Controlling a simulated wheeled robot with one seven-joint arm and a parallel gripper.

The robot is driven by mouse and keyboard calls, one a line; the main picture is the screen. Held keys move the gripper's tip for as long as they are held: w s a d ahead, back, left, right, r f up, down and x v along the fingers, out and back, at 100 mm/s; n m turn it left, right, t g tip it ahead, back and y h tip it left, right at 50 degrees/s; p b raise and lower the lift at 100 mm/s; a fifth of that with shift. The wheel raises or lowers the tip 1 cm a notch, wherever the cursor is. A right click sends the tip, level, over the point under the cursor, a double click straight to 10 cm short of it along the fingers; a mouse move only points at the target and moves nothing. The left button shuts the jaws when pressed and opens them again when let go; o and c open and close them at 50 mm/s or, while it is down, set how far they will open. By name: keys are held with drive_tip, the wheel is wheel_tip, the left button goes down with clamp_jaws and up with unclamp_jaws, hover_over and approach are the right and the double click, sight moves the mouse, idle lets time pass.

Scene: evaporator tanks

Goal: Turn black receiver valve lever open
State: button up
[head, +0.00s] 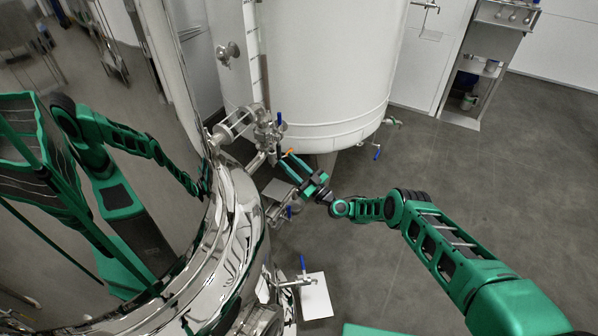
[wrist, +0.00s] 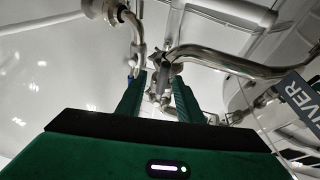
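My green gripper (head: 291,162) reaches in from the right towards the pipework between the polished steel tank and the white tank. In the wrist view its two fingers (wrist: 160,85) stand apart with a gap between them. A dark, short piece that looks like the black valve lever (wrist: 166,72) shows at the far end of this gap, in front of a steel pipe fitting. I cannot tell whether it touches a finger. A dark label ending in "IVER" (wrist: 301,95) is at the right.
The polished steel tank (head: 232,215) curves close on the left and mirrors my arm. The white tank (head: 325,70) stands behind. Blue-handled valves (head: 303,264) sit lower down and on the white tank's outlet (head: 377,152). The grey floor at right is clear.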

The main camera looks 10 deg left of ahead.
drive_tip(key=shift+v, duration=2.5)
drive_tip(key=shift+w+r, duration=0.1)
drive_tip(key=shift+w, duration=0.1)
